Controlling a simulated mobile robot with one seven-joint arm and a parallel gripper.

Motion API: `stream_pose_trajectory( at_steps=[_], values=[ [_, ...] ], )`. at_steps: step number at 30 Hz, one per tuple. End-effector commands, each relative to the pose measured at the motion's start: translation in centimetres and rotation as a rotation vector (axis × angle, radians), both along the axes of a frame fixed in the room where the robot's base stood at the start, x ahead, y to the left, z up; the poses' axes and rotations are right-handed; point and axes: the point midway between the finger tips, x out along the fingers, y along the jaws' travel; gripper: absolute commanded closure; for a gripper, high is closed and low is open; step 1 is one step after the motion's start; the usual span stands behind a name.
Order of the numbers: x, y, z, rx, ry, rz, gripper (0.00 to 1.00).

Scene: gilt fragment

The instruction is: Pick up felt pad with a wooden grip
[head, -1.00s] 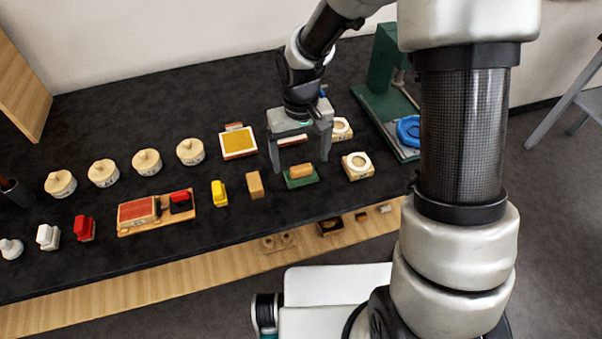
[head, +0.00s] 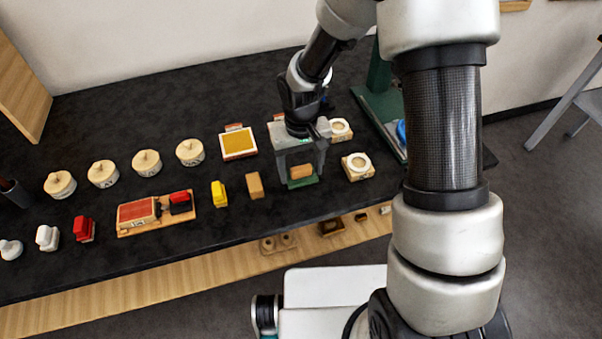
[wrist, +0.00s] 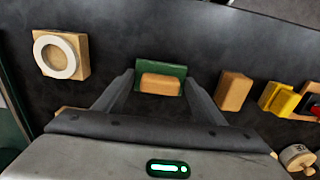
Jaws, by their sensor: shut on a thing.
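The felt pad with a wooden grip is a flat green pad (head: 303,182) with an orange-brown wooden block (head: 301,171) on top. It lies on the dark table in the head view. My gripper (head: 301,174) points down over it, one finger at each end of the block, and is shut on it. In the wrist view the green pad (wrist: 174,69) and the wooden block (wrist: 160,84) sit between the fingertips. The fingers hide parts of the pad's ends. I cannot see any gap under the pad.
A wooden block (head: 255,185) and a yellow piece (head: 219,193) stand to the left. A square block with a white ring (head: 358,166) is close on the right. A yellow-topped pad (head: 238,142) lies behind left. A green stand (head: 378,105) is at the back right.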

Motion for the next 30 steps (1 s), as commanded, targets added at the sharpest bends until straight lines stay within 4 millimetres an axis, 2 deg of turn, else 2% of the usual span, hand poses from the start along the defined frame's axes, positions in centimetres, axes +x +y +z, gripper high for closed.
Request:
stream_pose_trajectory(
  at_steps=[5,8,15,21,30],
  values=[
    [0.0,0.0,0.2,0.0,-0.001,0.0,0.6],
    [0.1,0.0,1.2,0.0,-0.004,-0.001,0.6],
    [0.2,0.0,6.0,0.001,-0.007,-0.001,0.6],
    [0.1,0.0,9.1,0.0,-0.004,0.0,0.6],
    [0.0,0.0,10.1,0.0,0.0,-0.001,0.6]
  ],
)
